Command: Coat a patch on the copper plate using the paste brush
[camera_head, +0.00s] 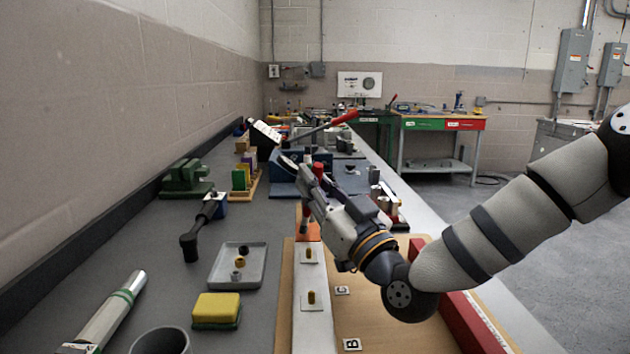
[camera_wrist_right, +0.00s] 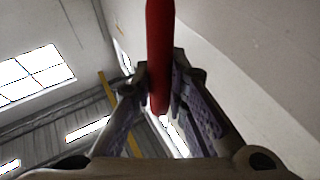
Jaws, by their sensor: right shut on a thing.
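My right gripper (camera_head: 309,187) reaches in from the right, above the far end of a pale strip on the wooden board. It is shut on a red handle, taken to be the paste brush (camera_head: 318,169). In the right wrist view the red handle (camera_wrist_right: 159,55) stands between the two fingers (camera_wrist_right: 160,88). An orange-copper surface (camera_head: 313,233), likely the copper plate, shows just below the gripper. The gripper partly covers it. The brush's lower end is hard to make out, so I cannot tell whether it touches the plate. My left gripper is not in view.
A grey tray (camera_head: 224,278) with small parts, a yellow-green sponge (camera_head: 216,308) and a dark cup (camera_head: 161,341) stand left of the board (camera_head: 375,320). A red bar (camera_head: 470,322) runs along its right side. Tools crowd the bench behind the gripper.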

